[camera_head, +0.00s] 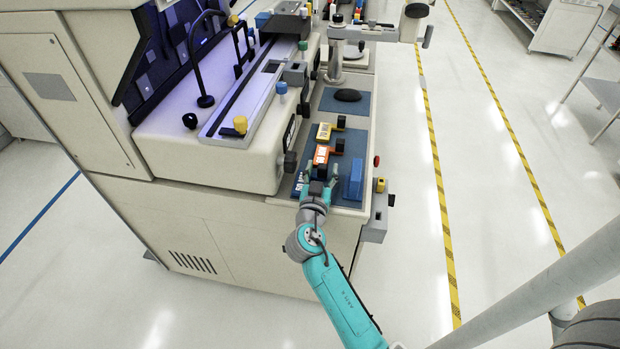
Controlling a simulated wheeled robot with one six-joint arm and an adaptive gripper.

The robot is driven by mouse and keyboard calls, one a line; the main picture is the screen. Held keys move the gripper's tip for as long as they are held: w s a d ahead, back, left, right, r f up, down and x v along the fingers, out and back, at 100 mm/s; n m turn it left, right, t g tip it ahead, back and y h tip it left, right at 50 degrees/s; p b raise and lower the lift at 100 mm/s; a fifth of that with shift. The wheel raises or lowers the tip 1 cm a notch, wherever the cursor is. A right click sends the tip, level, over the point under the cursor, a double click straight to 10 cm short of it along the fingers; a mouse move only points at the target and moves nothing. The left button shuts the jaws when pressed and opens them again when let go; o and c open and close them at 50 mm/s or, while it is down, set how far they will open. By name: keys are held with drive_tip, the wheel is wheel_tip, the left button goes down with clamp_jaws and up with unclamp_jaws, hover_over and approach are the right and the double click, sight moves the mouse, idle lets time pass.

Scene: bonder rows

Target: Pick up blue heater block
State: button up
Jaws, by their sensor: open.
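A blue block with a white label (301,181) sits at the near left of the work shelf, in line with the orange and yellow blocks. It is small in view, and my gripper and wrist partly hide it. My gripper (318,187) is over the near end of the shelf, just right of this block. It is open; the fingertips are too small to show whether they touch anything. A plain blue piece without a visible label (355,181) stands farther right on the shelf.
An orange block (321,155) and a yellow block (324,132) lie behind, with dark parts at their right. A black rounded object (347,95) rests on a blue mat farther back. The machine body (190,150) rises at left. Clear floor (405,250) lies at right.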

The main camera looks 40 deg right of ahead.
clamp_jaws()
drive_tip(key=shift+r, duration=0.1)
drive_tip(key=shift+r, duration=0.45)
drive_tip(key=shift+s+a+r, duration=0.15)
drive_tip(key=shift+r, duration=0.1)
drive_tip(key=v, duration=1.7)
drive_tip(key=shift+s+a, duration=0.2)
drive_tip(key=shift+a, duration=0.05)
drive_tip(key=shift+w+f, duration=0.1)
